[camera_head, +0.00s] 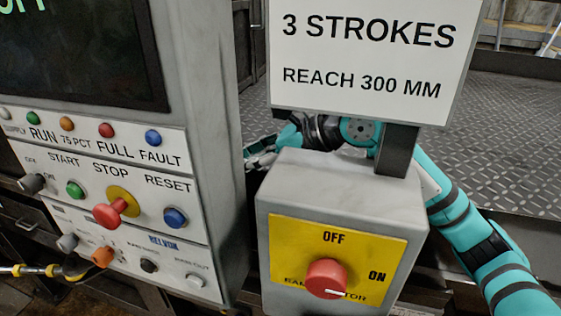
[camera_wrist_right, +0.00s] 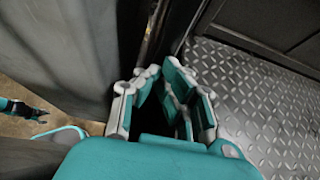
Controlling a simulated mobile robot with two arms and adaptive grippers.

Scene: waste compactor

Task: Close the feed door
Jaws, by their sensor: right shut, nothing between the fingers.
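I cannot make out the feed door for certain in either view. A dark upright panel (camera_wrist_right: 275,22) stands beyond the diamond-plate surface in the right wrist view, but I cannot tell whether it is the door. My right arm comes in from the right and passes behind the sign and switch box. My right gripper (camera_head: 262,153) shows between the box and the grey control cabinet, partly hidden. In the right wrist view my right gripper (camera_wrist_right: 165,72) is shut and empty, beside the edge of the diamond-plate surface.
The control cabinet (camera_head: 185,110) with buttons and knobs stands at left. A switch box (camera_head: 340,185) with a red knob (camera_head: 326,278) and a sign (camera_head: 365,55) above it stand close in front of my right arm. Diamond plate (camera_head: 510,140) extends at right.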

